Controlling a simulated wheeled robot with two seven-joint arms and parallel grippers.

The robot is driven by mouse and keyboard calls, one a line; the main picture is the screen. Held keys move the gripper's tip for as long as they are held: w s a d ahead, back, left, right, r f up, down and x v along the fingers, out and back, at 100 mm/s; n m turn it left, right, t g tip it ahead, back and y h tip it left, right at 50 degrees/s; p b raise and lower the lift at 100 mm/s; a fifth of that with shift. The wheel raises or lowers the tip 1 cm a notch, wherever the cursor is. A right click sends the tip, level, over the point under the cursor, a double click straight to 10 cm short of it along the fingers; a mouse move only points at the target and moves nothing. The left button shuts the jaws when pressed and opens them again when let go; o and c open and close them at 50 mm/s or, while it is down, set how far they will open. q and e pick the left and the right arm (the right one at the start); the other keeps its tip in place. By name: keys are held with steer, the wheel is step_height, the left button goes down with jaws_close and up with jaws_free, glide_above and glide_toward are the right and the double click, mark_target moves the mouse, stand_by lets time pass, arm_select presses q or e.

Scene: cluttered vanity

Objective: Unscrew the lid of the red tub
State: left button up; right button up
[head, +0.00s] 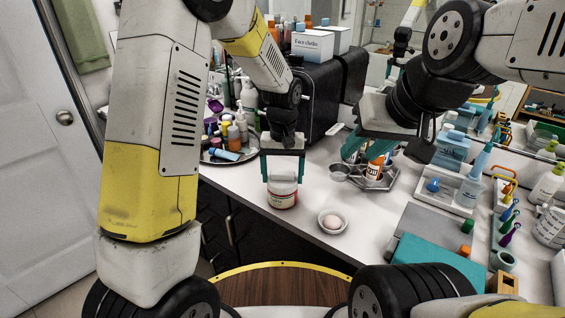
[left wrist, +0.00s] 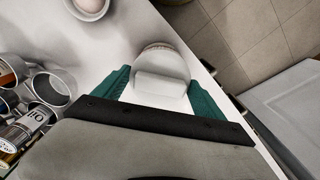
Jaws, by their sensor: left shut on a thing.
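The red tub (head: 283,197) stands upright near the front edge of the white counter. It has a pale lid (head: 282,178) and a red and white label. My left gripper (head: 283,174) points down over it and is shut on the lid, with one teal finger on each side. In the left wrist view the lid (left wrist: 160,88) sits between the fingertips, and only a sliver of the tub's reddish side shows beyond it. My right gripper (head: 367,150) is open, fingers spread, above a metal tray holding an orange bottle (head: 374,168); it appears empty.
A small bowl with an egg-like ball (head: 332,222) sits just right of the tub. The metal tray (head: 388,183) with cups is farther right. A round tray of bottles (head: 218,157) and a black cabinet (head: 318,100) stand behind. The counter's front edge is close to the tub.

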arm_select(q)
steer(key=n, duration=0.4)
steer(key=shift+n, duration=0.3)
steer(key=n, duration=0.4)
steer(key=shift+n, duration=0.3)
steer(key=n, duration=0.3)
steer(key=shift+n, duration=0.8)
